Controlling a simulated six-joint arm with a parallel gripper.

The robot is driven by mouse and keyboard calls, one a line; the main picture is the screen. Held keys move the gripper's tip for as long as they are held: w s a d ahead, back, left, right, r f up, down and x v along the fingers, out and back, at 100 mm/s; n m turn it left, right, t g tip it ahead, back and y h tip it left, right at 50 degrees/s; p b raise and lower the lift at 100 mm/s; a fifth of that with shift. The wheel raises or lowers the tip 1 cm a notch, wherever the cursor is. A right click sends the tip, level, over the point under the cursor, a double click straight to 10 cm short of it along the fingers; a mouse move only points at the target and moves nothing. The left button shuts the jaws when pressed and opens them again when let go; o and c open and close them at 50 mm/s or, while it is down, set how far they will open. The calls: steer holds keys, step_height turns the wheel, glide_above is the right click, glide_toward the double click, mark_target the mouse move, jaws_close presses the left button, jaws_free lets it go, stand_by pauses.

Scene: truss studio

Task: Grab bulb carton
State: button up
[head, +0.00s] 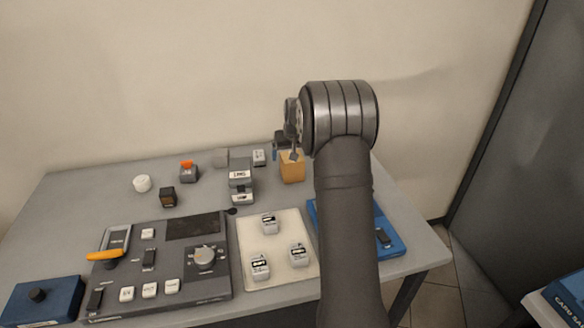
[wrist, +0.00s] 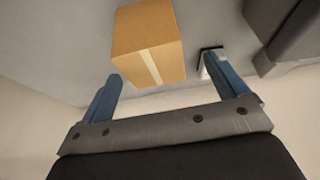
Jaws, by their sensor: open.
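The bulb carton, a tan box (head: 292,170) with a pale tape strip, stands upright on the table toward the back, right of centre in the head view. In the wrist view the carton (wrist: 148,42) is ahead of my gripper (wrist: 161,72), lined up with the gap between the two blue fingers. The fingers are spread, with nothing held. In the head view my gripper (head: 284,150) is over and just behind the carton, partly hidden by my wrist. I cannot tell whether a finger touches it.
A small white-and-dark block (head: 259,157) stands close left of the carton, and a grey labelled device (head: 241,185) is further left. A white tray (head: 247,240) with small blocks, a dark control panel (head: 190,292) and a blue board (head: 394,240) lie nearer. The wall is close behind.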

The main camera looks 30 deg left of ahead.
steer(key=x, duration=0.5)
steer(key=shift+w+d, duration=0.2)
steer(key=shift+d, duration=0.15)
steer(key=c, duration=1.1)
steer(key=shift+r, duration=0.1)
